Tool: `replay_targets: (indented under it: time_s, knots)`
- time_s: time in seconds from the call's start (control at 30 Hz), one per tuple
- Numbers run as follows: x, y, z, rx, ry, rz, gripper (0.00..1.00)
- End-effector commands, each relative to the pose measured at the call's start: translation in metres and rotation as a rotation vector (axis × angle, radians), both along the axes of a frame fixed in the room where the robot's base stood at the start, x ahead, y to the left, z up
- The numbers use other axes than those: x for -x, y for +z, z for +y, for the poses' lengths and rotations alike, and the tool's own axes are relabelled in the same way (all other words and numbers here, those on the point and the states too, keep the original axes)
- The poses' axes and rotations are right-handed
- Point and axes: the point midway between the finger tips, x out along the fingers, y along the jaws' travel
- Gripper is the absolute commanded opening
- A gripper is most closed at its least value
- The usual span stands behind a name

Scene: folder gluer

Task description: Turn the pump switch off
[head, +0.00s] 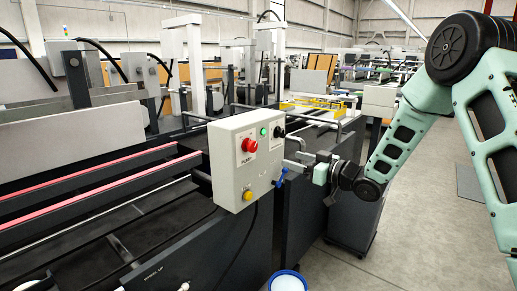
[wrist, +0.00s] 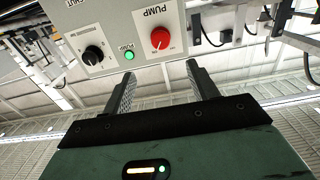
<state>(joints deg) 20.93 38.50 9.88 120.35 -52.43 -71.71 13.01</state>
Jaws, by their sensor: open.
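The pump switch (wrist: 160,38) is a round red knob on a white PUMP label on a grey control box (head: 228,178). In the head view the red knob (head: 249,145) is at the upper left of the box's front. A pale mark shows on the knob, but I cannot read its setting surely. A green lamp (wrist: 129,55) beside it looks lit. My gripper (wrist: 160,70) is open and empty, its two fingers apart, with the knob beyond the gap between the tips. In the head view my gripper (head: 298,162) is right of the box, not touching the knob.
A black dial (wrist: 93,54) sits beyond the lamp. A yellow button (head: 247,196) and a blue-handled lever (head: 281,177) are low on the box. Machine rails (head: 95,195) run left. A blue-rimmed bucket (head: 287,281) stands below. The floor at right is clear.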

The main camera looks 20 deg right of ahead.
Motion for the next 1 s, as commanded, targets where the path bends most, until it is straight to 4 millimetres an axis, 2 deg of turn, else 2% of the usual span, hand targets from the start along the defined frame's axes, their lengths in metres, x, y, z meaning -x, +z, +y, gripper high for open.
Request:
replay_targets:
  time_s: [0.4, 0.6, 0.8, 1.0]
  knots:
    - [-0.071, 0.003, 0.054, 0.001, 0.003, 0.001, 0.59]
    - [-0.099, 0.002, 0.074, 0.001, 0.002, 0.001, 0.59]
    - [-0.114, 0.001, 0.084, 0.001, 0.000, 0.001, 0.59]
    - [-0.117, 0.000, 0.086, 0.001, -0.001, 0.002, 0.59]
